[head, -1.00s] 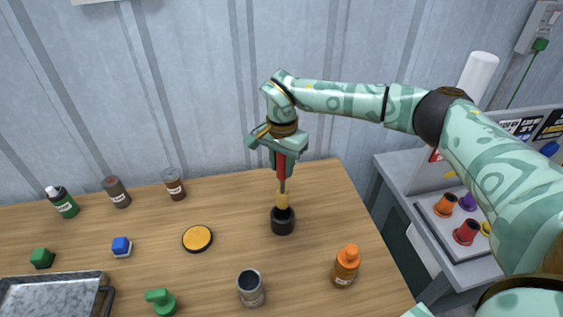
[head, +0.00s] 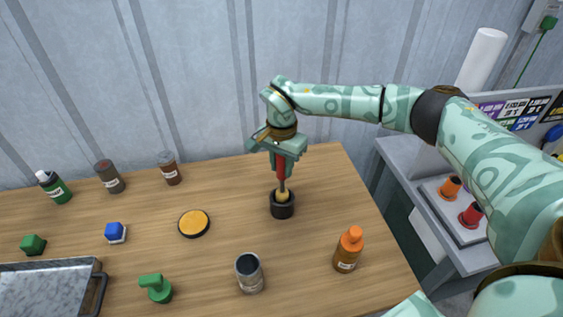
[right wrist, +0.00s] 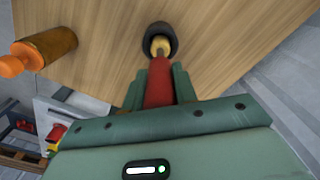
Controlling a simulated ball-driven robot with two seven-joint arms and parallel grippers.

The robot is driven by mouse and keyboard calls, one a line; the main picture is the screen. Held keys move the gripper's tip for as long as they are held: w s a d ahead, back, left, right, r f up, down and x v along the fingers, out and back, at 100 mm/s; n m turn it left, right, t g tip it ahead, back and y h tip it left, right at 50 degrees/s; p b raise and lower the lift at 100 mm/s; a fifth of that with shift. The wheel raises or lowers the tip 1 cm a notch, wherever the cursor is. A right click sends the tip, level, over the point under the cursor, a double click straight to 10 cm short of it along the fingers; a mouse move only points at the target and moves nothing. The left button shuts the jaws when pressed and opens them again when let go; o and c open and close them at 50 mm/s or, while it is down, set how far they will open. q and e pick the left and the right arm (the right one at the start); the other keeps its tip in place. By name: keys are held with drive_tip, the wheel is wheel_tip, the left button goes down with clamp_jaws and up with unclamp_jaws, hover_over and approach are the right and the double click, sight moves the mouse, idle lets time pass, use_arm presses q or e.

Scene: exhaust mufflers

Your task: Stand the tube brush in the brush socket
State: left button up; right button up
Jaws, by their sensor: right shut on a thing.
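The tube brush (head: 282,170) has a red handle, a thin dark shaft and a yellowish head. My right gripper (head: 281,163) is shut on its red handle and holds it upright, head down. The brush socket (head: 282,206) is a short black cup on the table. The lower part of the yellow head is inside the socket's opening; how deep it sits is hidden. In the right wrist view the red handle (right wrist: 158,85) lies between the fingers (right wrist: 158,88), with the yellow head in the dark socket (right wrist: 159,38). My left gripper is not in view.
An orange-capped bottle (head: 348,250) and a metal cup (head: 249,273) stand in front of the socket. A yellow disc (head: 194,223) lies to its left. Several bottles and a grey tray (head: 95,292) are farther left. The wood around the socket is clear.

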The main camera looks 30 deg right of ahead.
drive_tip(key=o, duration=1.1)
drive_tip(key=shift+c, duration=0.2)
drive_tip(key=shift+r, duration=0.1)
wheel_tip(320, 180, up, 16)
drive_tip(key=p, duration=0.1)
